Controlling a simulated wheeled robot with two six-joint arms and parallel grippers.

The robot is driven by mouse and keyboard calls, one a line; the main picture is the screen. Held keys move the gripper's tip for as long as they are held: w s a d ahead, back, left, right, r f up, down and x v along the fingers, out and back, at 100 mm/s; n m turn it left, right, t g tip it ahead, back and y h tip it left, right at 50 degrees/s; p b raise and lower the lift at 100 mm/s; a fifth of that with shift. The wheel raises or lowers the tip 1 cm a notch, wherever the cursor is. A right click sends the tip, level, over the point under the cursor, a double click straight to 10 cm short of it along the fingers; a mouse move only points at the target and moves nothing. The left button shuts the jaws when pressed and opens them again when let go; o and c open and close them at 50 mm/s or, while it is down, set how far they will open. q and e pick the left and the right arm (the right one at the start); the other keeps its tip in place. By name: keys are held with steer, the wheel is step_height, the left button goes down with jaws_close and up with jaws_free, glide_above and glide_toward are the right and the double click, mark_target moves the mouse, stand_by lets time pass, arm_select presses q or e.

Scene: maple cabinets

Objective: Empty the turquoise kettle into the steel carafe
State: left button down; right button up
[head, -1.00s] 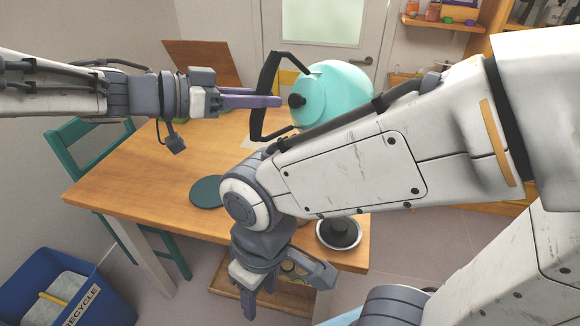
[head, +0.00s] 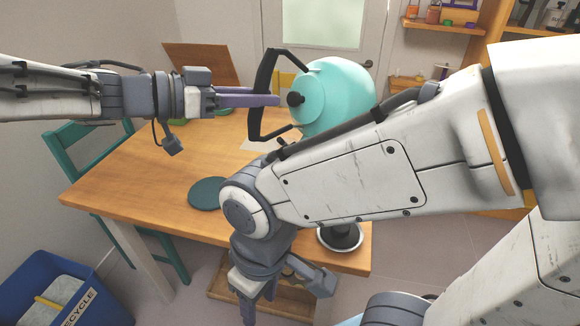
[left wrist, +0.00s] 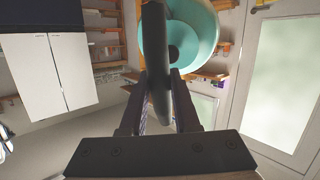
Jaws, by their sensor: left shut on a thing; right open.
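The turquoise kettle (head: 340,95) is held up above the far right part of the table, tilted well over, with its lid and black knob facing left. My left gripper (head: 278,100) is shut on its black handle (head: 262,95). The left wrist view shows the handle (left wrist: 156,65) between the fingers and the kettle (left wrist: 205,35) beyond. My right gripper (head: 285,303) is open and empty, low at the table's front edge. A round steel-rimmed thing with a dark middle (head: 340,238) stands near the table's front right corner, partly behind my right arm; I cannot tell if it is the carafe.
The wooden table (head: 140,180) has a dark teal round mat (head: 206,194) near its front. A teal chair (head: 85,150) stands at the left. A blue recycling bin (head: 60,285) is at lower left. The table's left half is mostly clear.

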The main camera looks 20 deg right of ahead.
arm_select(q)
steer(key=shift+a+b, duration=0.15)
steer(key=shift+b, duration=0.25)
arm_select(e)
steer(key=shift+f, duration=0.5)
